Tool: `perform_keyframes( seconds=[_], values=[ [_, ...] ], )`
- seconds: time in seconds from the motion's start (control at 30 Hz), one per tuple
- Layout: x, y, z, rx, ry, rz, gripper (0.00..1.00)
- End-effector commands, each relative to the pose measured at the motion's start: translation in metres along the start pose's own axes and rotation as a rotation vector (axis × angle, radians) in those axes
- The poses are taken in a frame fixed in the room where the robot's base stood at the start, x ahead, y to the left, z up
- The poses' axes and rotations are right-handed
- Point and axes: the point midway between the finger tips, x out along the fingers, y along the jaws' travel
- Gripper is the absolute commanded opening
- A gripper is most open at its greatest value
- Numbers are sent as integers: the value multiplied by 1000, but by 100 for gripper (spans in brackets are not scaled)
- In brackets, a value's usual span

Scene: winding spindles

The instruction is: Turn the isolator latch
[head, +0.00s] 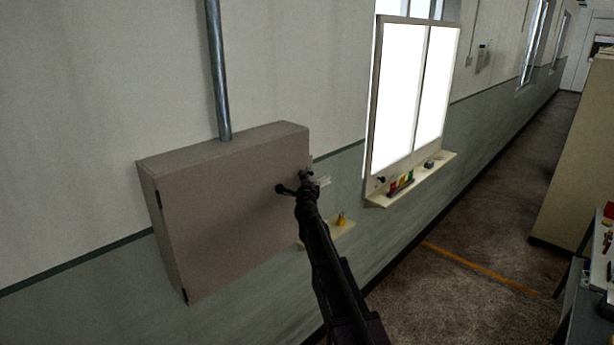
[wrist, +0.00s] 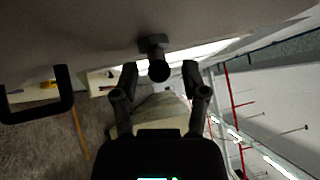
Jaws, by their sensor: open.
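The isolator latch (wrist: 157,68), a short dark knob on a dark mount, stands out from the grey cabinet face in the wrist view. My gripper (wrist: 160,70) is open. Its fingertips show on either side of the latch with visible gaps, and I see no contact. How deep the latch lies between the fingers is hard to tell. In the head view my gripper (head: 301,183) is at the right edge of the cabinet (head: 225,215), and the latch cannot be clearly told apart from my dark fingers there.
A black U-shaped handle (wrist: 68,92) juts from the cabinet left of my fingers in the wrist view. A small shelf with a yellow padlock (head: 341,219) is below right. A window ledge (head: 415,180) holds coloured items. A metal conduit (head: 217,70) runs above the cabinet.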

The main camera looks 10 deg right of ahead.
Motion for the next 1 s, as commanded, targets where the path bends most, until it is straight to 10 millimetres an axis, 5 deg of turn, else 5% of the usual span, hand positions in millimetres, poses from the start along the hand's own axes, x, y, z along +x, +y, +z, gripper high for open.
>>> perform_keyframes(
  seconds=[0.47,0.67,1.0],
  values=[
    [9,0,-1,0,1,0,57],
    [9,0,-1,0,1,0,3],
    [9,0,-1,-1,1,-2,0]
  ],
)
